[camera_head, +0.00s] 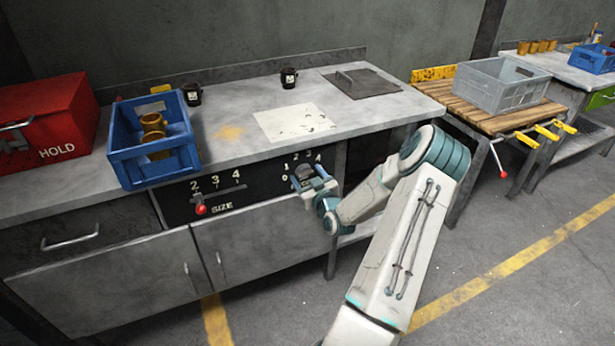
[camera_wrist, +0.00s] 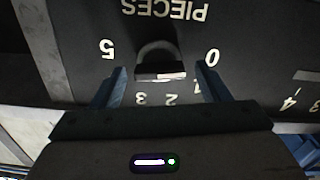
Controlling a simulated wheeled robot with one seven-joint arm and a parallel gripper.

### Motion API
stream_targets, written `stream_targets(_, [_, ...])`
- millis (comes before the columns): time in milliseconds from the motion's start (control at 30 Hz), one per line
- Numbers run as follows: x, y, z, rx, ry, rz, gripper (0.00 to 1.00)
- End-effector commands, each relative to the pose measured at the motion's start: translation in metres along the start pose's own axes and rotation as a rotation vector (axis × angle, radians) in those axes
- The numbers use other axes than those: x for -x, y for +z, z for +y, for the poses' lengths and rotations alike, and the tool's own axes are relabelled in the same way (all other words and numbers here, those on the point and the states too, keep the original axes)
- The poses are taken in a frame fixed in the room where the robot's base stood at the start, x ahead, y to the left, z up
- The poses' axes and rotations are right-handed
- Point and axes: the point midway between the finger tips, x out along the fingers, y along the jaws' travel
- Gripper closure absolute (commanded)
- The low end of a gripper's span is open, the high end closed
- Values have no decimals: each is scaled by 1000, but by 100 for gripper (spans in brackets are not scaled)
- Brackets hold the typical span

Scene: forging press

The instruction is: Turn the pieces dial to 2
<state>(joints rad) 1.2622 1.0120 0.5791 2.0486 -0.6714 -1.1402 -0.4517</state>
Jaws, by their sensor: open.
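The pieces dial is a dark knob (camera_wrist: 160,65) on a black panel, upside down in the wrist view, with PIECES lettered above it there. The numbers 0, 1, 2, 3 and 5 show around it. A pale, pinkish strip shows on the knob's near side; I cannot tell which number it points to. My gripper (camera_wrist: 162,72) is open, with one blue finger on each side of the knob; contact cannot be told. In the head view my gripper (camera_head: 310,182) is at the panel and partly hides the knob (camera_head: 305,172).
A SIZE slider with a red knob (camera_head: 201,209) is on the panel left of the dial. A blue crate (camera_head: 150,165) with brass-coloured parts stands on the bench (camera_head: 240,155) above. A red HOLD box (camera_head: 45,125) is far left. Open floor lies right of my arm.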

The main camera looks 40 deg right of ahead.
Motion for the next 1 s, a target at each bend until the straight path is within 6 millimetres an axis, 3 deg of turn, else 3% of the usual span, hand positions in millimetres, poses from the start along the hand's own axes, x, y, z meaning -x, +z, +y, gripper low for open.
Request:
stream_targets(300, [-2, 0, 0, 0, -1, 0, 34])
stream_targets(467, [-2, 0, 0, 0, -1, 0, 76])
stream_targets(1000, [-2, 1, 0, -131, -1, 0, 76])
